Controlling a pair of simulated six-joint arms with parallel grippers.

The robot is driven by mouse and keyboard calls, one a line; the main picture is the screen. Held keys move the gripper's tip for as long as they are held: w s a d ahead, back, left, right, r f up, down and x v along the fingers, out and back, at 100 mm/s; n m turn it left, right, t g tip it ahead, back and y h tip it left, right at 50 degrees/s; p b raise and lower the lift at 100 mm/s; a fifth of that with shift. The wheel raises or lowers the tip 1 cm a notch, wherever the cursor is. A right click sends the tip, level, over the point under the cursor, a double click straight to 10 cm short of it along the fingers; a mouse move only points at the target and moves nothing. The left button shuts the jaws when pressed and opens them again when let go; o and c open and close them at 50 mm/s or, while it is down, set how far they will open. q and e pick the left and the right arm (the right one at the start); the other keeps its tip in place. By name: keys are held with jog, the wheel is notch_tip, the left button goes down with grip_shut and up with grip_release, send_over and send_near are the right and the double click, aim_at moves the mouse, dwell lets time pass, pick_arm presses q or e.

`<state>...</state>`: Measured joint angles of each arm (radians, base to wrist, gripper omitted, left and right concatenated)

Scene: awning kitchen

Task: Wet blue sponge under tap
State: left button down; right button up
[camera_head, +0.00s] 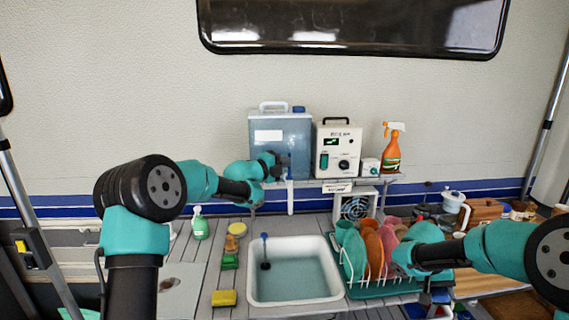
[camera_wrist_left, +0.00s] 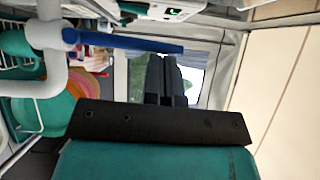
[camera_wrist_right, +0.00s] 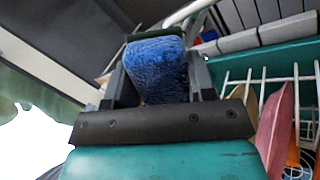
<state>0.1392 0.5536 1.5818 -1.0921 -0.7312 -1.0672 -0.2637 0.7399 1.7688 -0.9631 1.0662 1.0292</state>
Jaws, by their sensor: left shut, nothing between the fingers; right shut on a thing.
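The blue sponge (camera_wrist_right: 157,68) is between the fingers of my right gripper (camera_wrist_right: 155,88), as the right wrist view shows. In the head view this gripper (camera_head: 402,264) is by the dish rack, right of the sink, and I cannot make out the sponge there. The tap, a white pipe (camera_head: 290,197) with a blue lever (camera_wrist_left: 130,43), stands behind the sink (camera_head: 251,270). My left gripper (camera_wrist_left: 165,80) is shut and empty, close to the blue lever; I cannot tell whether they touch. The sponge is not under the tap.
The teal dish rack (camera_head: 352,291) holds several coloured plates. A water tank (camera_head: 281,142) and an orange spray bottle (camera_head: 392,152) stand on the shelf.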

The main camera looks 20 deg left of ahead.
pick_arm(q)
jog(key=shift+w, duration=0.1)
jog(key=shift+w+a+r, duration=0.2)
jog(key=shift+w+a, duration=0.2)
jog(key=shift+w, duration=0.1)
pick_arm(e)
jog(key=shift+a, duration=0.1)
pick_arm(q)
jog(key=shift+s+d, duration=0.1)
jog(key=shift+d, duration=0.05)
pick_arm(e)
jog(key=shift+w+a, duration=0.2)
jog(key=shift+a, duration=0.4)
pick_arm(q)
jog(key=s+d+v, duration=0.1)
jog(key=d+v, duration=0.1)
jog(key=v, duration=1)
jog(key=shift+s+r, duration=0.3)
jog(key=shift+s, duration=0.25)
